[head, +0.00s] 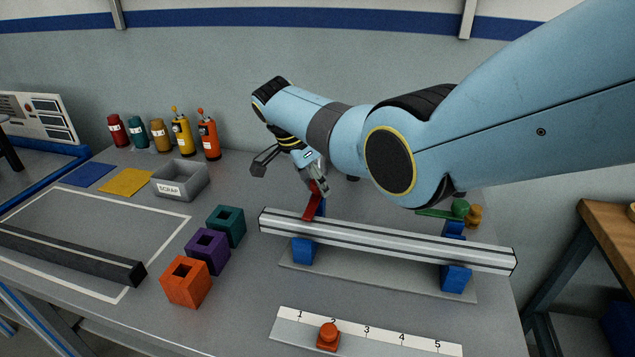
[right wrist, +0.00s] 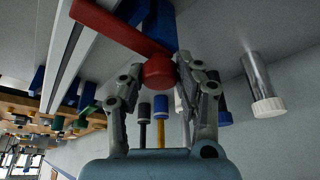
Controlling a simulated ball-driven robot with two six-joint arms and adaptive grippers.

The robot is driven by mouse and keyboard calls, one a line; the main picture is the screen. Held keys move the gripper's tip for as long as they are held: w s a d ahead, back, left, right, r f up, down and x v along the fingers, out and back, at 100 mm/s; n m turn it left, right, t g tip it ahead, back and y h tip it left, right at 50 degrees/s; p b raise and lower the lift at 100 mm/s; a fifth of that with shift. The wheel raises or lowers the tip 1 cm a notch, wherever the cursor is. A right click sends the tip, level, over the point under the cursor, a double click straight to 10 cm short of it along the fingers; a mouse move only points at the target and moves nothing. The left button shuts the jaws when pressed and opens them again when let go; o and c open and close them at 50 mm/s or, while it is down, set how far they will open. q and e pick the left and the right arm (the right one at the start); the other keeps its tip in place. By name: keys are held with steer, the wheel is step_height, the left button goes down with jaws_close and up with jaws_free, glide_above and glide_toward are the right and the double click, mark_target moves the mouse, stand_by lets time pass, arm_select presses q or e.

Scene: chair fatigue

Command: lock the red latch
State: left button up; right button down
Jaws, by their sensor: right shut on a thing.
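The red latch (head: 311,207) is a flat red lever beside the left blue support (head: 303,251) of a silver rail (head: 385,240). Its lower end reaches the rail's top edge in the head view. In the right wrist view the latch arm (right wrist: 115,27) runs from upper left to a round red knob (right wrist: 158,72). My right gripper (head: 318,186) comes down from behind the rail. Its fingers (right wrist: 160,76) are shut on the red knob, one on each side. My left gripper is not in view.
A green latch (head: 435,213) with a green knob stands at the rail's right end. Orange (head: 187,282), purple (head: 207,251) and teal (head: 226,226) blocks sit left of the rail. A numbered strip (head: 366,331) lies in front. A grey scrap bin (head: 181,180) and several bottles stand behind left.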

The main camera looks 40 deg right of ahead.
steer(key=c, duration=0.9)
jaws_free()
steer(key=v, duration=1.2)
